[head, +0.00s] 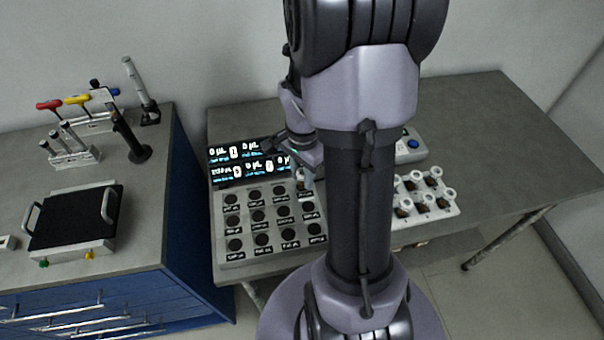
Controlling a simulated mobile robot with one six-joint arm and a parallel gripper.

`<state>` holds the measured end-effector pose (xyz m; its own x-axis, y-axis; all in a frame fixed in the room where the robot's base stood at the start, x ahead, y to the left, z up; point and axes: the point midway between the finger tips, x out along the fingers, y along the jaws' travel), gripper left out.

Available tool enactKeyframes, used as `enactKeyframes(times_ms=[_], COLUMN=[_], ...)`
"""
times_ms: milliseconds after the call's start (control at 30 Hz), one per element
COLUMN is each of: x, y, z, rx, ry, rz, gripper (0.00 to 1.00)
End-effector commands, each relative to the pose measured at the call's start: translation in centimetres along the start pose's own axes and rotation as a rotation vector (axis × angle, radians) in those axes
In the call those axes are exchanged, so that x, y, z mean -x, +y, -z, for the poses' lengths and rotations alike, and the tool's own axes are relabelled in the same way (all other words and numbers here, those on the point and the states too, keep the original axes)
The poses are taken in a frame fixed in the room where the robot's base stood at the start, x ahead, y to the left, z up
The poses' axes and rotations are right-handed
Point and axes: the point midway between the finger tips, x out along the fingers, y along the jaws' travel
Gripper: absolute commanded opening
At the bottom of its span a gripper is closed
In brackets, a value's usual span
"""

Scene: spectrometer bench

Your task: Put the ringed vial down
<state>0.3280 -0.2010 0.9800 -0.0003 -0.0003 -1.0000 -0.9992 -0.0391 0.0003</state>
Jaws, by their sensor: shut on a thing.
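My gripper (302,172) is over the back right corner of the grey block with labelled dark round wells (222,225). It points down and is shut on a small vial (305,188), which shows only as a pale and brownish patch below the fingers. Whether the vial touches the block or hangs just above it, I cannot tell. Any ring on it is too small to make out. The white rack (440,214) to the right holds several brown vials with white ring-like tops; my arm hides its left part.
Lit display panels (248,161) stand behind the block. A device with a blue button (410,146) is behind the rack. The grey bench (490,130) is clear at the right. A blue cabinet (190,220) at the left carries a black-topped plate (75,217) and tools.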

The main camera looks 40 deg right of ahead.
Motion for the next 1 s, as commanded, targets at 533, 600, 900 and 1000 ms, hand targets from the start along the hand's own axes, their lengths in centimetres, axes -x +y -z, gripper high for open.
enactKeyframes(times_ms=[533,600,900,1000], x=[0.6,1.9,10.2,11.6], y=[0.0,0.0,0.0,0.0], z=[0.0,0.0,0.0,0.0], rx=[0.000,0.000,0.000,0.000], ry=[0.000,0.001,0.002,0.001], rz=[0.000,0.001,0.002,0.001], gripper=[0.50,0.50,0.50,0.50])
